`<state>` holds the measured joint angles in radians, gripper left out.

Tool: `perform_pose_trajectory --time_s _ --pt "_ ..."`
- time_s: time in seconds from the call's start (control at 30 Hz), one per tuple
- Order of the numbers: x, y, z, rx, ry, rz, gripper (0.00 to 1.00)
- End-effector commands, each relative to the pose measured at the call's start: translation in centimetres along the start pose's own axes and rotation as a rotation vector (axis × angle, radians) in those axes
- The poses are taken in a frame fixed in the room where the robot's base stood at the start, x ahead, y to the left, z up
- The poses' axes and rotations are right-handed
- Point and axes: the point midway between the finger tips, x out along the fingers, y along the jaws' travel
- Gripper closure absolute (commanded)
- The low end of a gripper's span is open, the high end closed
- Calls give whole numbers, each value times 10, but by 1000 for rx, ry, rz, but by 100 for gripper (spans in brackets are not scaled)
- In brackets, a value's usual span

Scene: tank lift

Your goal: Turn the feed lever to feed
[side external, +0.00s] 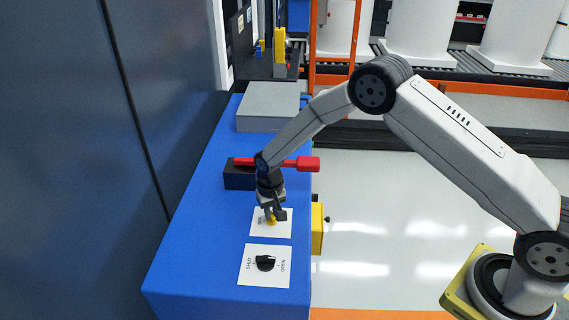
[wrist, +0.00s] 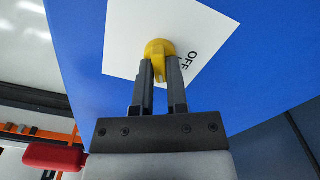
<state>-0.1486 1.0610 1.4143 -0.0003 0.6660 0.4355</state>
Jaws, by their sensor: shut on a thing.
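A yellow knob (wrist: 158,49) with a narrow grip stands on a white plate (wrist: 118,38) on the blue bench. Black lettering on the plate reads "OFF" at one side; other wording is hidden or too small to read. My gripper (wrist: 160,72) is shut on the knob, one dark finger on each side of its grip. In the side view my gripper (side external: 271,212) points down onto this plate, and the knob (side external: 271,221) is partly hidden by the fingers. I cannot tell for sure whether this knob is the feed lever.
A black knob (side external: 265,263) on a "SHUT"/"OPEN" plate (side external: 262,280) sits nearer the front. A red-handled lever (side external: 307,164) on a black block lies just behind my wrist. A grey box (side external: 268,107) stands farther back. A yellow box (side external: 317,229) is on the bench's right side.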

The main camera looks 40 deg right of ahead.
Motion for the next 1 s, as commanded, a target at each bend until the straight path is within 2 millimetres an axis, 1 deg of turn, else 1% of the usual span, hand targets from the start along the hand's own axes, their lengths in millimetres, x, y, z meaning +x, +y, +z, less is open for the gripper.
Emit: perform_pose_trajectory --time_s 0.3,0.5,0.7,1.0 --pt "0 0 1 285 -3 1 100" --pt "0 0 1 418 -2 1 100" --pt "0 0 1 492 -2 1 100" --pt "0 0 1 517 -2 1 100"
